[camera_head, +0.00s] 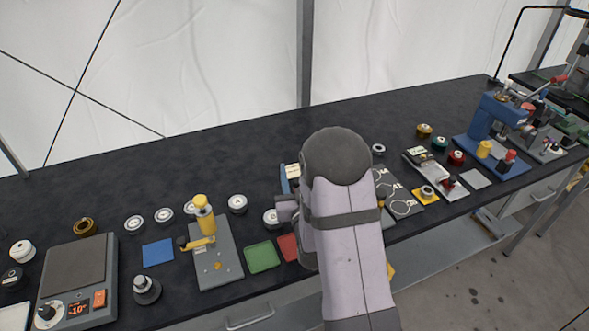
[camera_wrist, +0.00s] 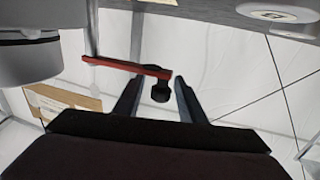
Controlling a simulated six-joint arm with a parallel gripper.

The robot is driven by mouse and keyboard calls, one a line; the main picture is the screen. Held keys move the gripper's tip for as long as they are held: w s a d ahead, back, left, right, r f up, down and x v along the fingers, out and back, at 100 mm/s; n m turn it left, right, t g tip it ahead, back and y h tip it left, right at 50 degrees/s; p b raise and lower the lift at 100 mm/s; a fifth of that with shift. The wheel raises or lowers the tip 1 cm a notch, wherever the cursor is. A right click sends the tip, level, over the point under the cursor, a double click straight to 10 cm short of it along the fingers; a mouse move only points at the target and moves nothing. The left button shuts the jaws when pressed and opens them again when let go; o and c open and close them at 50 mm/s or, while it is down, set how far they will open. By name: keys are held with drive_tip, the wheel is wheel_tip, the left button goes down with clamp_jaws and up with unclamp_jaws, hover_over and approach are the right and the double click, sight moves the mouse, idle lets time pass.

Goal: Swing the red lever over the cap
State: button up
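In the wrist view, a flat red lever (camera_wrist: 118,65) runs across the upper left, with a black knob (camera_wrist: 160,91) at its right end. The two dark fingers of my gripper (camera_wrist: 157,95) stand apart, one on each side of the knob. I see gaps beside the knob, so the gripper looks open, not closed on it. A grey cylindrical part (camera_wrist: 30,62) fills the upper left corner; I cannot tell whether it is the cap. In the head view my arm hides this lever and the gripper.
On the black bench (camera_head: 150,190) stand a scale (camera_head: 75,270), a yellow-handled fixture (camera_head: 215,250), a blue pad (camera_head: 158,253), a green pad (camera_head: 262,257) and a red pad (camera_head: 289,246). A blue press (camera_head: 487,118) is at the far right. The bench behind my arm is mostly clear.

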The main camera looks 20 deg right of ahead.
drive_tip(key=shift+w+d, duration=0.1)
drive_tip(key=shift+w, duration=0.3)
clamp_jaws()
